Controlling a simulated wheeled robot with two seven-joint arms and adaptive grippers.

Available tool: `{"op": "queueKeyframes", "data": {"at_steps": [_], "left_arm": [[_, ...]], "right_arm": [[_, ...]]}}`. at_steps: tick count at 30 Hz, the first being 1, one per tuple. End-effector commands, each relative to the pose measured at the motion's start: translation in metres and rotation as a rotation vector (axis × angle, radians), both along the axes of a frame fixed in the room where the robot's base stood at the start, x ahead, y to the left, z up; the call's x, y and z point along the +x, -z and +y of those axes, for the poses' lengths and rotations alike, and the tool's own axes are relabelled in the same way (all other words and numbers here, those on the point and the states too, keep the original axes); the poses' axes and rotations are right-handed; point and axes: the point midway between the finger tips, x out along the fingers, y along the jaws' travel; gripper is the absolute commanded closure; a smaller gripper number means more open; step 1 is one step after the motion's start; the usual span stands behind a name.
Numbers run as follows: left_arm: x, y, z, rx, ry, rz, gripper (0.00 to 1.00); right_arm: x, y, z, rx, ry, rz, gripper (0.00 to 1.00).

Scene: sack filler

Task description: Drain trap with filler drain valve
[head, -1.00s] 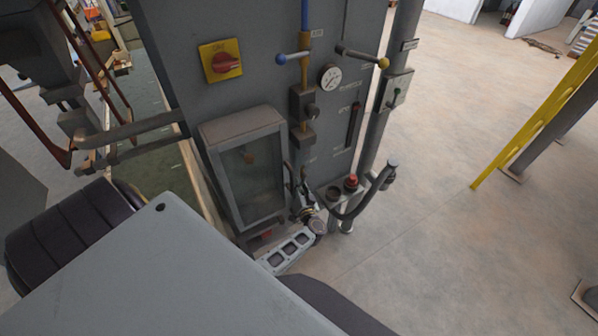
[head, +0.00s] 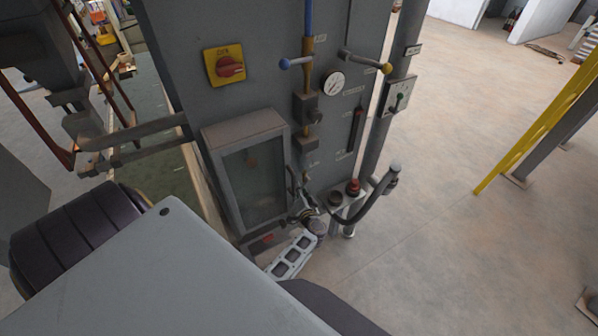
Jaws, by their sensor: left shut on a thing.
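My left gripper (head: 303,214) is low in front of the grey filler panel, at the end of my pale slotted arm link. It is shut on a small dark part under the vertical pipe line, which looks like the filler drain valve (head: 300,187). The fingers hide much of it, so its handle angle is hard to tell. Above it, on the blue and yellow pipe, sits a dark block-shaped fitting (head: 306,108), which may be the trap. My right gripper is not in view.
A glass-fronted box (head: 252,175) stands close left of the gripper. A red button (head: 353,187) and a curved dark handle (head: 378,195) are close on the right. A gauge (head: 334,82), levers and a red-yellow switch (head: 224,66) are higher up. Open floor lies right.

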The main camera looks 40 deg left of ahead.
Motion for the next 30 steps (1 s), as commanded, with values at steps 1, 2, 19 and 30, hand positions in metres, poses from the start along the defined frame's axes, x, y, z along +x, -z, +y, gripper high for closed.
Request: {"op": "queueKeyframes", "data": {"at_steps": [1, 2, 19, 30], "left_arm": [[-0.0039, 0.0076, -0.0062, -0.009, 0.005, 0.015, 1.0], [-0.004, 0.0076, -0.0061, -0.008, 0.005, 0.017, 1.0], [-0.0029, 0.005, -0.0036, -0.004, 0.003, 0.015, 0.56], [-0.0018, 0.0015, -0.0014, 0.0, 0.0, 0.01, 0.56]], "right_arm": [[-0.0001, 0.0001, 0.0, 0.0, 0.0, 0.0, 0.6], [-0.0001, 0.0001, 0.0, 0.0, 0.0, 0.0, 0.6], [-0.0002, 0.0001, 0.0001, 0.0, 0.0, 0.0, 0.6], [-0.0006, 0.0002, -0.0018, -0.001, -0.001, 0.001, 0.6]]}}
